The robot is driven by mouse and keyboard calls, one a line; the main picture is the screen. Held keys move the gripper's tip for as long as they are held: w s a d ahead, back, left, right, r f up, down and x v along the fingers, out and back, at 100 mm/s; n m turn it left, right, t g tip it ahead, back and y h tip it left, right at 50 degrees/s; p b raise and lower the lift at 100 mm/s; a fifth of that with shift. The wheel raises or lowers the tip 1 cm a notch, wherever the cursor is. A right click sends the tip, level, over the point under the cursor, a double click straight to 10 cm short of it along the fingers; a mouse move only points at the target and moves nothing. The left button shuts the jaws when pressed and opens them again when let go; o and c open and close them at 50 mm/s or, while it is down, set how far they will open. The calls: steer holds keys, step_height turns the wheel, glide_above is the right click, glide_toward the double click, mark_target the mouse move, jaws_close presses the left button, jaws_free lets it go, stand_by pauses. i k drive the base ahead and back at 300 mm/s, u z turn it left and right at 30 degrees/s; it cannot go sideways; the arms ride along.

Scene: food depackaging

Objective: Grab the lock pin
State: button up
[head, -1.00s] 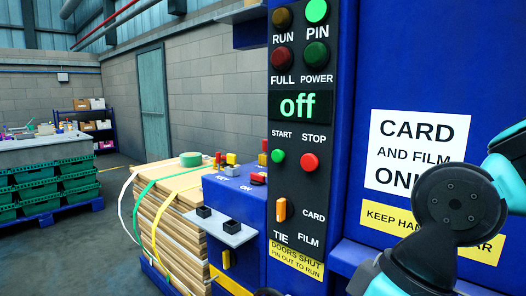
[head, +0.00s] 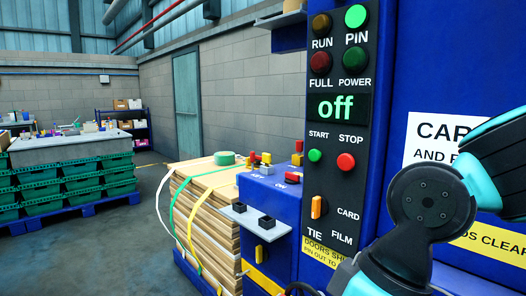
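I cannot make out a lock pin for certain. Small red and yellow pieces (head: 253,159) stand on top of the blue side box (head: 270,200), next to the words KEY and ON; they are too small to identify. The black control panel (head: 335,150) shows a lit green PIN lamp (head: 355,16), a green POWER lamp and the word off. My arm crosses the lower right of the view in front of the blue machine. My gripper is not clearly shown; only a dark curved edge appears at the bottom of the picture.
Green crates (head: 70,185) on a blue pallet stand far left. The floor (head: 120,250) between is clear.

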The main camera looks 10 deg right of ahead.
mark_target(299, 144)
steer(key=u, duration=1)
steer(key=i, duration=4.5)
steer(key=z, duration=3.4)
steer(key=i, duration=0.5)
steer(key=u, duration=0.05)
